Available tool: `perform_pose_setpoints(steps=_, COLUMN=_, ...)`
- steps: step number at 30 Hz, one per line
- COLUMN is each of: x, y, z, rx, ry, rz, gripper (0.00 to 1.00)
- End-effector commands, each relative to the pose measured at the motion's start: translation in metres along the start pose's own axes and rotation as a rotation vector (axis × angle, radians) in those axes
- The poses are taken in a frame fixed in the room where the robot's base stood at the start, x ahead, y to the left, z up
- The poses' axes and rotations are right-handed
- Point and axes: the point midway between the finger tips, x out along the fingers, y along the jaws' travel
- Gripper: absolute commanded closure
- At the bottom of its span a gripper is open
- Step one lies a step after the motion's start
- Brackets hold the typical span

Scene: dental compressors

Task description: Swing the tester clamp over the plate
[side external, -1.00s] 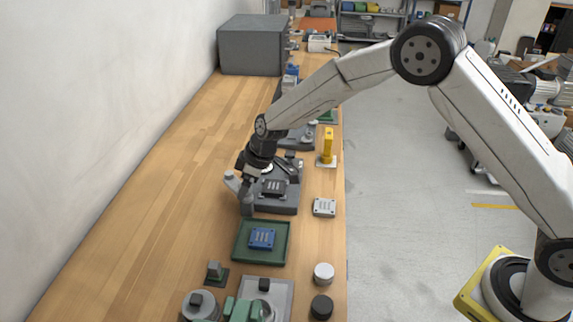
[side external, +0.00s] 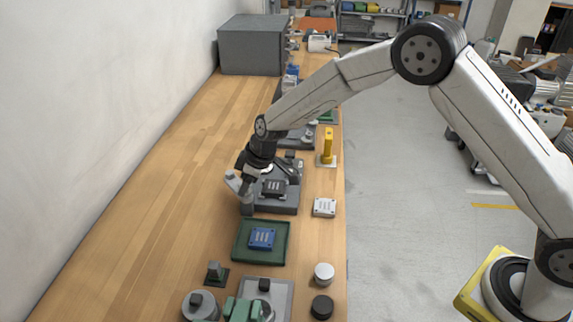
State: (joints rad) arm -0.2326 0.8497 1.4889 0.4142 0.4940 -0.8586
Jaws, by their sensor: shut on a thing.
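The tester (side external: 286,209) is a dark grey fixture on the bench, with its plate (side external: 274,188) in the middle. A grey post with an angled light grey arm, which looks like the tester clamp (side external: 234,183), stands at its left edge. My gripper (side external: 248,173) is at the top of this post, tilted down to the left, and is shut on the clamp. The fingertips are small and partly hidden, so the exact grip does not show clearly. My wrist covers part of the tester's back.
A green tray (side external: 239,255) with a blue block (side external: 262,238) lies in front of the tester. A white block (side external: 324,207) and a yellow upright piece (side external: 328,146) stand to the right. A large grey box (side external: 255,45) is at the back. The bench is clear on the left.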

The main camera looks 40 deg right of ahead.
Motion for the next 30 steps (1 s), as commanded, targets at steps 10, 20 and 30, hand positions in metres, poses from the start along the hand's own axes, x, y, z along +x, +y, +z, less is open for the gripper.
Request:
perform_pose_setpoints(steps=10, x=-0.0001, y=-0.0008, z=0.0004, rx=0.111, ry=-0.002, rz=0.046, gripper=1.00)
perform_pose_setpoints(steps=20, x=-0.0001, y=-0.0016, z=0.0000, rx=0.264, ry=-0.001, rz=0.110, gripper=1.00)
perform_pose_setpoints(steps=30, x=0.0002, y=-0.0023, z=-0.0001, rx=0.423, ry=-0.002, rz=0.176, gripper=1.00)
